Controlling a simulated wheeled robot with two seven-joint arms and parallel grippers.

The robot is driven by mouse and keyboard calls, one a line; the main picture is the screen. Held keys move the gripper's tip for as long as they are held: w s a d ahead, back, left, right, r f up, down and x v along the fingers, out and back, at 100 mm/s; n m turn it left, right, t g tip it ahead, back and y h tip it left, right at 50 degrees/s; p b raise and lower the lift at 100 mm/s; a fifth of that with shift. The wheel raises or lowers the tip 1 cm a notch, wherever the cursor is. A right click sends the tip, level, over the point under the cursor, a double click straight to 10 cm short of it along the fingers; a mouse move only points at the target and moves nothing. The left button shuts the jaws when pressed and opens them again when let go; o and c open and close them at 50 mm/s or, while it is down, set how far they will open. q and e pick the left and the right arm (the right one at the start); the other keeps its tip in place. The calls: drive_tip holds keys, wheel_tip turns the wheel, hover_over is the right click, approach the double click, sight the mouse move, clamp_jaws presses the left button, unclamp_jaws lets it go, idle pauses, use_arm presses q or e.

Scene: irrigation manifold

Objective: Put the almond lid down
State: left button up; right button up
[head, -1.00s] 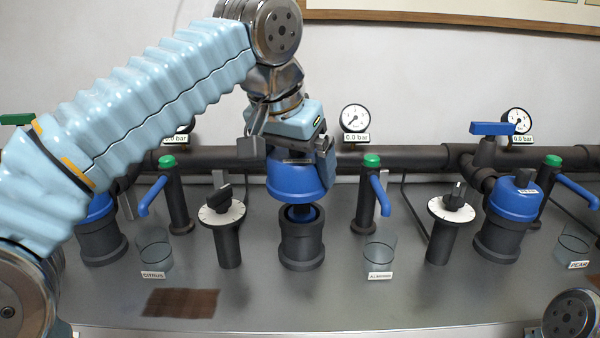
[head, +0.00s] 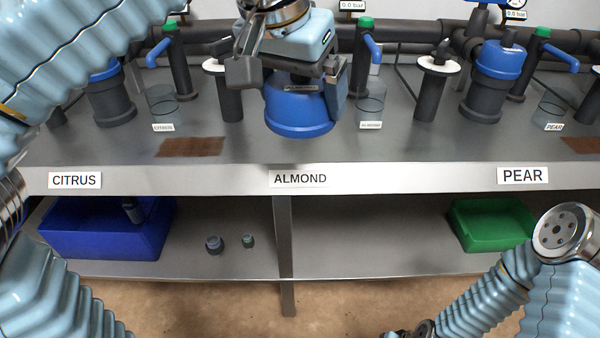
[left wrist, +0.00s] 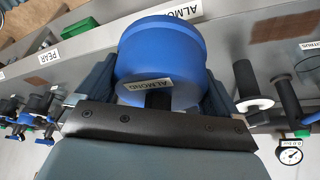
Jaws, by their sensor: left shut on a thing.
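The almond housing is hidden behind the lid and gripper in the head view. My right gripper is out of view; only part of that arm shows at lower right.
A brown mat (head: 192,147) lies left of the lid, and a clear almond cup (head: 370,108) stands right of it. The bench front between mat and PEAR sign (head: 522,175) is mostly clear. Below, a shelf holds a blue bin (head: 100,240) and a green bin (head: 492,230).

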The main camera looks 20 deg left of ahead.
use_arm(q)
drive_tip(key=shift+f, duration=0.65)
drive_tip(key=w+a+f, duration=0.1)
drive_tip(key=w+f, duration=0.1)
drive_tip(key=w, duration=0.1)
drive_tip(key=w+a+f+b, duration=0.1)
drive_tip(key=w+f, duration=0.2)
drive_tip(key=w, duration=0.1)
drive_tip(key=w+a+f, duration=0.1)
drive_tip(key=w+f, duration=0.1)
drive_tip(key=w, duration=0.2)
drive_tip(key=shift+f, duration=0.15)
drive_tip(key=f, duration=0.1)
drive_tip(key=w+f+b, duration=0.1)
drive_tip(key=f, duration=0.2)
drive_tip(key=shift+w+a+f+b, duration=0.3)
drive_tip(key=shift+w+a, duration=0.05)
drive_tip(key=shift+f, duration=0.3)
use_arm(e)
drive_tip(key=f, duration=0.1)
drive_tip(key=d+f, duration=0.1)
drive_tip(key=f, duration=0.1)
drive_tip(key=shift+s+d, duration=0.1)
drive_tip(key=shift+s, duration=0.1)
use_arm(q)
drive_tip(key=shift+f, duration=0.1)
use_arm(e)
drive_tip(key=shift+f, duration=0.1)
